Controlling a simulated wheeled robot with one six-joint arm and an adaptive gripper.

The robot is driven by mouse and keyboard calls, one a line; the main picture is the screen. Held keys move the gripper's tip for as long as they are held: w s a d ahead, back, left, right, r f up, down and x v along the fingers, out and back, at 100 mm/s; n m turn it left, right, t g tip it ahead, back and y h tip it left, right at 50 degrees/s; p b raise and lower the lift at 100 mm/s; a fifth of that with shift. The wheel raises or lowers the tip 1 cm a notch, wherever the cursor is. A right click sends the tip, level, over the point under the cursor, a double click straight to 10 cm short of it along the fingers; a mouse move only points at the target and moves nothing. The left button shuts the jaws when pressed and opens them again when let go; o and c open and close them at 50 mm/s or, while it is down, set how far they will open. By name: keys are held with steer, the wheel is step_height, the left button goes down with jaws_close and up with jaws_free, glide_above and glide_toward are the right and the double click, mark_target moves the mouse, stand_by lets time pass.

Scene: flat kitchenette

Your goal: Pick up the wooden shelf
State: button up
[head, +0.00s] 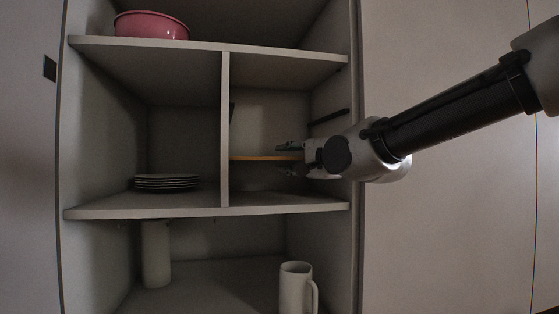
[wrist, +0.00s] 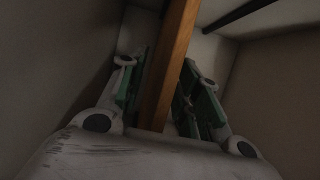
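The wooden shelf (head: 258,158) is a thin orange-brown board lying level in the right middle compartment of the cupboard. In the wrist view the shelf (wrist: 172,65) runs edge-on between the two fingers. My gripper (head: 287,159) reaches into that compartment from the right, one finger above the board and one below. In the wrist view my gripper (wrist: 163,75) is open around the shelf, with its green-padded fingers apart and dark gaps beside the board. The shelf's right end is hidden by my gripper in the head view.
An upright divider (head: 225,130) stands left of the shelf. A dark bar (head: 330,116) is on the compartment's right wall. Stacked plates (head: 166,182) sit in the left compartment, a pink bowl (head: 152,25) above. A white mug (head: 296,288) and a pale cylinder (head: 156,255) stand below.

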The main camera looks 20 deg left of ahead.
steer(key=shift+c, duration=0.2)
jaws_close()
steer(key=shift+r, duration=0.55)
steer(key=shift+s+d+r, duration=0.1)
steer(key=shift+s+r, duration=0.1)
steer(key=shift+r, duration=0.1)
steer(key=s+d, duration=0.8)
steer(key=s, duration=0.5)
steer(key=s+d, duration=0.8)
steer(key=s, duration=0.6)
steer(key=shift+d, duration=0.3)
steer(key=shift+f, duration=0.1)
